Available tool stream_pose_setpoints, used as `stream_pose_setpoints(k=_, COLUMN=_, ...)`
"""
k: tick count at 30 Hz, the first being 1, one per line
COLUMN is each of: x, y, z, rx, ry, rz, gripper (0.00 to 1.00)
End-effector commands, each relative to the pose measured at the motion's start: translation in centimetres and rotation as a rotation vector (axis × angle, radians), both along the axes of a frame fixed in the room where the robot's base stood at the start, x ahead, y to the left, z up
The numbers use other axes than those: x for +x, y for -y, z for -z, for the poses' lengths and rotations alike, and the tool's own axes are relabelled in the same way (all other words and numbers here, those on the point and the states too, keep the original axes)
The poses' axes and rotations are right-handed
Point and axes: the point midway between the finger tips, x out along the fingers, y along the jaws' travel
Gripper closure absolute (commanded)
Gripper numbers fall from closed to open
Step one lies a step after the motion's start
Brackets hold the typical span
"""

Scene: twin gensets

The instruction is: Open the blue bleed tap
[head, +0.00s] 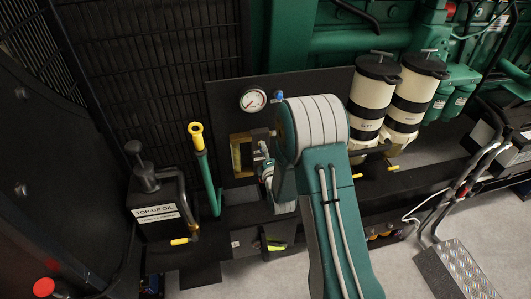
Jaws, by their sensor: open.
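A small blue part (278,96), which looks like the blue bleed tap, shows just right of the round pressure gauge (253,100). It sits at the upper left edge of my arm's elbow, which hides what is below and right of it. Whether its handle is turned is too small to tell. My gripper (271,243) appears low in the middle, left of my arm link, well below the blue part and apart from it. It is open, and no held thing shows. Its fingers are small and dark.
Left stand a top-up oil box (157,213) with a pump handle and a green pipe with a yellow top (197,135). Two cream filter canisters (373,95) stand right of my arm. A yellow lever (394,168) is below them. A tread plate (458,270) lies lower right.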

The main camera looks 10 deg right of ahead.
Motion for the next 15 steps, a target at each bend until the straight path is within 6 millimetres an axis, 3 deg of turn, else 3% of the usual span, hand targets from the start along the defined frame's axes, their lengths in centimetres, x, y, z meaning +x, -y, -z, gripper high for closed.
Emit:
stream_pose_setpoints(k=7, x=-1.0, y=-0.1, z=-0.1, rx=0.0, ry=0.001, rz=-0.002, gripper=0.0)
stream_pose_setpoints(k=15, x=-6.3, y=0.1, z=0.0, rx=0.001, ry=-0.002, rz=0.0, gripper=0.0)
